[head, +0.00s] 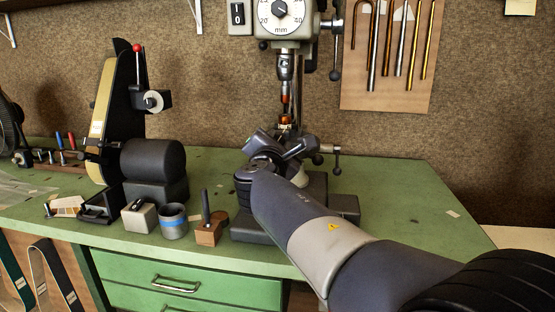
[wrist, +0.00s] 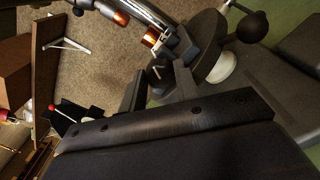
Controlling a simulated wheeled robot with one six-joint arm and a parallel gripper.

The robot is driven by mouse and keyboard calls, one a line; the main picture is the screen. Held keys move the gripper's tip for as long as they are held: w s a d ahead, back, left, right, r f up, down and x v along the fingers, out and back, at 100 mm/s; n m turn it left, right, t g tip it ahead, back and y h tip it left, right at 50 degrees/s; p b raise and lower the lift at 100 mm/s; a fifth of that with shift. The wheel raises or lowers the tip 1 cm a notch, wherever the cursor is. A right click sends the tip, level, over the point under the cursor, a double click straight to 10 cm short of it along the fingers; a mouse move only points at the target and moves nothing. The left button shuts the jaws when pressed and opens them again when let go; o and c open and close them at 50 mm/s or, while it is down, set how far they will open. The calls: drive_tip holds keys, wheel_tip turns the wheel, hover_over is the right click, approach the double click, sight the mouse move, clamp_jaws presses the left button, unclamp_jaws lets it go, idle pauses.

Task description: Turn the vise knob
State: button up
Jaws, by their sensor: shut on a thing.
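My gripper (wrist: 160,82) is at the vise under the drill press, with its two dark fingers on either side of a small grey metal piece (wrist: 158,72), seemingly part of the vise knob. The knob is mostly hidden by the fingers, and its angle cannot be told. In the head view my gripper (head: 284,146) reaches in front of the drill press column and hides most of the vise. A copper-coloured cylinder (wrist: 151,36) sits just beyond the fingers, below the drill's orange tip (wrist: 121,18); it also shows in the head view (head: 286,120).
The drill press chuck (head: 285,68) hangs above my gripper. A black ball handle (wrist: 253,26) stands close on its right. A belt grinder (head: 120,130), a grey box (head: 139,216), a blue-banded cup (head: 173,221) and a wooden block (head: 208,233) stand left.

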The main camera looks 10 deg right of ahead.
drive_tip(key=shift+a+f+m+h+b, duration=0.1)
drive_tip(key=shift+m+h+b, duration=0.05)
drive_tip(key=shift+m+b, duration=3.05)
drive_tip(key=shift+d+f+m+h+b, duration=0.1)
drive_tip(key=shift+m+h+b, duration=0.1)
drive_tip(key=shift+m+b, duration=3)
drive_tip(key=shift+a+f+m+h+b, duration=0.15)
drive_tip(key=shift+m+b, duration=2.25)
drive_tip(key=shift+m, duration=1.6)
drive_tip(key=shift+r, duration=0.1)
drive_tip(key=o, duration=1)
drive_tip(key=shift+c, duration=0.2)
